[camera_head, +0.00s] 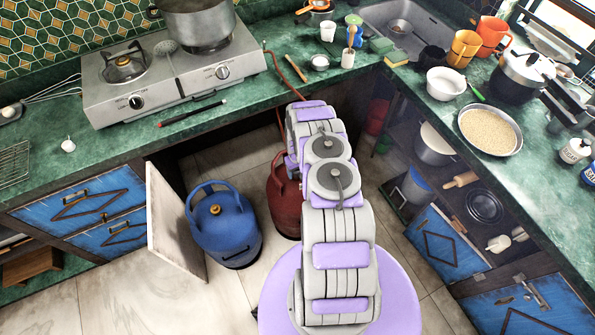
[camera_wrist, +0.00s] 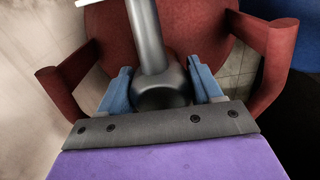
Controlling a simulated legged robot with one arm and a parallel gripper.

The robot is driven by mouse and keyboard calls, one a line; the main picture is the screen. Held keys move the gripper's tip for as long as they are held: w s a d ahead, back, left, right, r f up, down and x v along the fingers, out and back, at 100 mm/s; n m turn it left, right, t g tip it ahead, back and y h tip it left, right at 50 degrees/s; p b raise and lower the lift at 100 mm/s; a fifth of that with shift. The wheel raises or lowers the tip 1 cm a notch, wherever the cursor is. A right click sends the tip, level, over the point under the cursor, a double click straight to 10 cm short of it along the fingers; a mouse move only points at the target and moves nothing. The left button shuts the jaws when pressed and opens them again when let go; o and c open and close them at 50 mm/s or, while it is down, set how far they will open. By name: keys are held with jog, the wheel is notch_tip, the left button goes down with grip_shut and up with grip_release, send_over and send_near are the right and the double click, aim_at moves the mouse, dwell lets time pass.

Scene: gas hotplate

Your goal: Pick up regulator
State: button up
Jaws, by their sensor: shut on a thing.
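The regulator (camera_wrist: 148,38) is a dark grey piece with a round stem and a wider end, seen in the wrist view. My gripper (camera_wrist: 162,86) has its blue fingers on either side of the wider end and is shut on it. Behind it is the red gas cylinder (camera_wrist: 197,24), with its raised collar posts at both sides. In the head view the red cylinder (camera_head: 284,193) stands on the floor below the counter, partly covered by my arm. My gripper and the regulator are hidden behind my arm there.
A blue gas cylinder (camera_head: 224,232) stands left of the red one, beside an open cabinet door (camera_head: 172,222). A red hose (camera_head: 284,68) runs over the counter edge near the hotplate (camera_head: 170,78). Open shelves (camera_head: 437,188) are at right. Bare floor (camera_head: 120,300) lies at front left.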

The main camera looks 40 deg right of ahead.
jog(key=shift+w+d+r, duration=0.1)
jog(key=shift+r, duration=0.65)
notch_tip(320, 180, up, 14)
jog(key=p, duration=0.3)
jog(key=shift+f, duration=0.2)
dwell(0.6)
